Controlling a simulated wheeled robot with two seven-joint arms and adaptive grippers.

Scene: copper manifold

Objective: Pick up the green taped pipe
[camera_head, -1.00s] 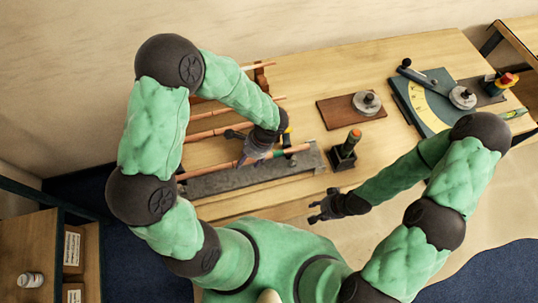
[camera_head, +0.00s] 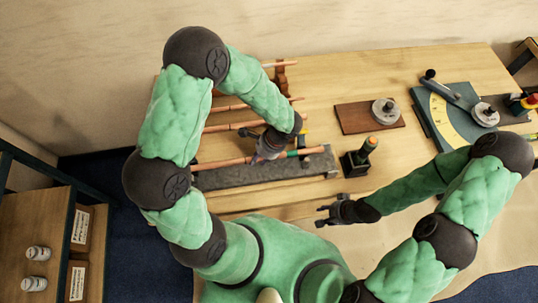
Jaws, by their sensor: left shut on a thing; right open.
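The green taped pipe (camera_head: 221,162) is a long copper pipe with a green tape band (camera_head: 293,154) near its right end. It lies across, or just above, a grey stone-like block (camera_head: 265,173); I cannot tell whether it touches. My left gripper (camera_head: 270,150) is shut on the pipe just left of the green band, and hides that stretch of it. My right gripper (camera_head: 325,214) is open and empty at the table's front edge, to the right of and nearer than the pipe.
More copper pipes (camera_head: 232,126) lie behind on a wooden rack (camera_head: 281,74). A dark stand with an orange-topped cylinder (camera_head: 361,157) is right of the block. Further right are a brown board (camera_head: 352,117) and a bender with a yellow dial (camera_head: 447,118). Bare table lies between rack and board.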

